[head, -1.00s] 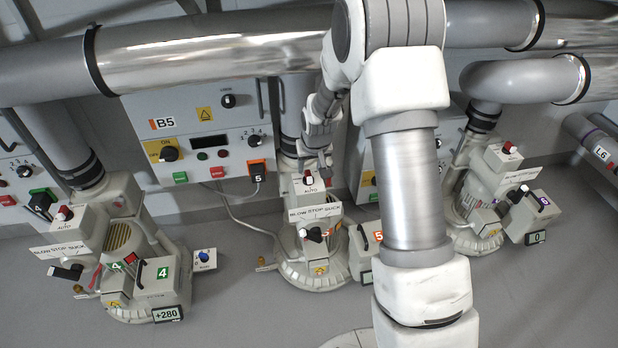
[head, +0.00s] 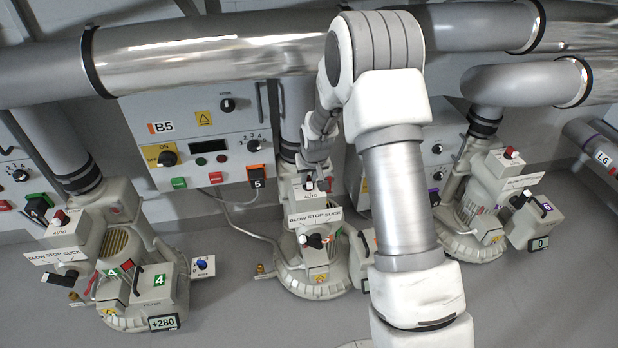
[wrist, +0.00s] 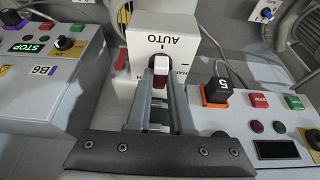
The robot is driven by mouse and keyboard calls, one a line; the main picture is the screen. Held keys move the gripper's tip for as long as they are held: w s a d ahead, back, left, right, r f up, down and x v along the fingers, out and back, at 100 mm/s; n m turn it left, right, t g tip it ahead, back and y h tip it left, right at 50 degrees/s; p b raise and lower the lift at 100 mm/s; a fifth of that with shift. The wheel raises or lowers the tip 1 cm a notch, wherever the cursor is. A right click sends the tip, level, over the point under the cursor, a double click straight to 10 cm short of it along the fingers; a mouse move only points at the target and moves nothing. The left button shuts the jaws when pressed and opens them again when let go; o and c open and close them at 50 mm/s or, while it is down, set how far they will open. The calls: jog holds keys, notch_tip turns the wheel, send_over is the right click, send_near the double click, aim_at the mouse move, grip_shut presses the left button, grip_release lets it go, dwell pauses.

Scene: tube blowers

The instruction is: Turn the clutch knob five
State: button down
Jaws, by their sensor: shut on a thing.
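The knob of blower five (head: 308,185) is red with a white stripe. It sits on the white box marked AUTO (head: 300,195), above the "BLOW STOP SUCK" plate. My gripper (head: 312,170) reaches down to this box from behind in the head view. In the wrist view, my gripper (wrist: 160,82) is shut on the knob (wrist: 162,68), one finger on each side. The AUTO box (wrist: 162,35) lies straight ahead of the fingers. The fingers hide part of the knob and of the box's markings.
Panel B5 (head: 200,135) stands left of the blower, with an orange-edged plug marked 5 (head: 256,176). Blower four (head: 118,250) is at left, another blower (head: 480,215) at right. Large pipes (head: 220,45) cross behind. The floor in front (head: 250,315) is clear.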

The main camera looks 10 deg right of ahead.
jog(key=shift+a+m, duration=0.15)
jog(key=shift+m, duration=0.15)
jog(key=m+p, duration=0.1)
jog(key=m+h, duration=0.1)
jog(key=m, duration=0.1)
jog(key=shift+a+r+h+p, duration=0.2)
jog(key=shift+h+p, duration=0.1)
jog(key=shift+p, duration=0.1)
jog(key=m+h+p, duration=0.1)
jog(key=m, duration=0.2)
jog(key=m+g+p, duration=0.1)
jog(key=m+p, duration=0.1)
jog(key=m, duration=0.1)
jog(key=shift+w+a+g+h, duration=0.2)
jog(key=shift+g+h, duration=0.1)
jog(key=shift+h, duration=0.1)
jog(key=m, duration=0.2)
jog(key=m+g+h+p, duration=0.1)
jog(key=m, duration=0.1)
jog(key=shift+w+f, duration=0.2)
jog(key=shift+w+a+m+g, duration=0.15)
jog(key=shift+m+g, duration=0.75)
jog(key=shift+m, duration=1.2)
jog(key=c, duration=0.8)
grip_release()
